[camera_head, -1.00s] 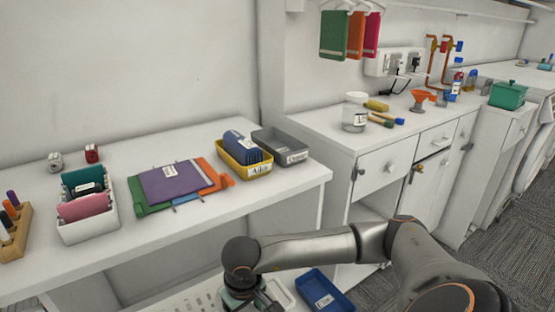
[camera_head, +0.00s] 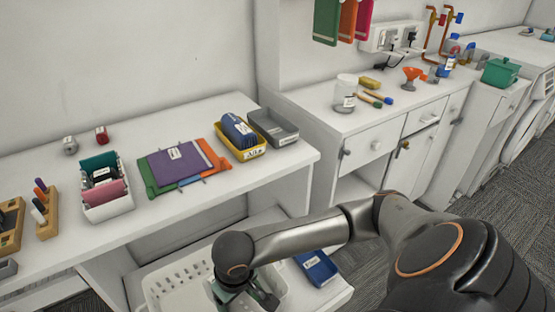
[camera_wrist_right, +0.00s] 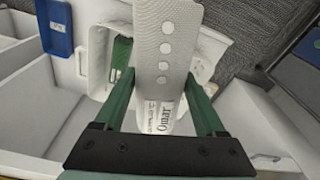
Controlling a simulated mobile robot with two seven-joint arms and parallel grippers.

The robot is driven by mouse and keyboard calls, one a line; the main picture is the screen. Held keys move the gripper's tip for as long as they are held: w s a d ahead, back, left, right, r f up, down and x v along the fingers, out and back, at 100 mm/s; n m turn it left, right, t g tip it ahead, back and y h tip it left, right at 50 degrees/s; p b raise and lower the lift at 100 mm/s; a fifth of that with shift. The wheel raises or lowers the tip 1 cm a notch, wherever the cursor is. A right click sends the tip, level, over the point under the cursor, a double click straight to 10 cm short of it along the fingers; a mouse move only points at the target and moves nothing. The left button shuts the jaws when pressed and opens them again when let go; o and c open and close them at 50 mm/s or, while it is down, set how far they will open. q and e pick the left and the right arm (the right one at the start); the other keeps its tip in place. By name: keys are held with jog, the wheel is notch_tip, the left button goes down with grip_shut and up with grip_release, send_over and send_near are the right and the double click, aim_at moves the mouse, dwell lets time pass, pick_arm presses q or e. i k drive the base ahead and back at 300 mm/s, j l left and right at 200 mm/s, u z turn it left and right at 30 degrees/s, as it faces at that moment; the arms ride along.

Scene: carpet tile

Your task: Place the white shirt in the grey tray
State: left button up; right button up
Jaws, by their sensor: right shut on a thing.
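The grey tray (camera_head: 272,123) stands empty at the right end of the table, behind a yellow tray. My right gripper (camera_head: 245,297) is low at the bottom of the head view, over the white slotted basket (camera_head: 172,286) below the table. In the right wrist view its green fingers (camera_wrist_right: 160,95) are shut on a pale, fine-textured thing with a row of round marks, which looks like the white shirt (camera_wrist_right: 165,30). A white part with a printed label shows between the fingers. In the head view the shirt is hidden by my arm. My left gripper is not in view.
The yellow tray (camera_head: 240,146) holds blue folded cloth. Folded purple, orange and green cloths (camera_head: 178,163) lie on the table, left of it. A white bin (camera_head: 106,206) stands further left. A blue tray (camera_head: 316,268) lies on the low shelf. The table's front edge lies above my gripper.

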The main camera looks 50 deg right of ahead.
aim_at(272, 132)
jog(key=k+j+u, duration=0.1)
jog(key=k+u, duration=0.25)
jog(key=k, duration=0.2)
jog(key=l+u, duration=0.15)
jog(key=u, duration=1.05)
jog(key=k+l, duration=0.35)
jog(key=l, duration=0.15)
jog(key=k+l, duration=0.3)
jog(key=l, duration=0.2)
jog(key=k+l, duration=0.35)
jog(key=l, duration=0.15)
jog(key=k+l, duration=0.35)
jog(key=l, duration=0.15)
jog(key=k+l, duration=0.35)
jog(key=l, duration=0.15)
jog(key=k+l, duration=0.3)
jog(key=l, duration=0.2)
jog(key=i, duration=0.5)
jog(key=u, duration=0.05)
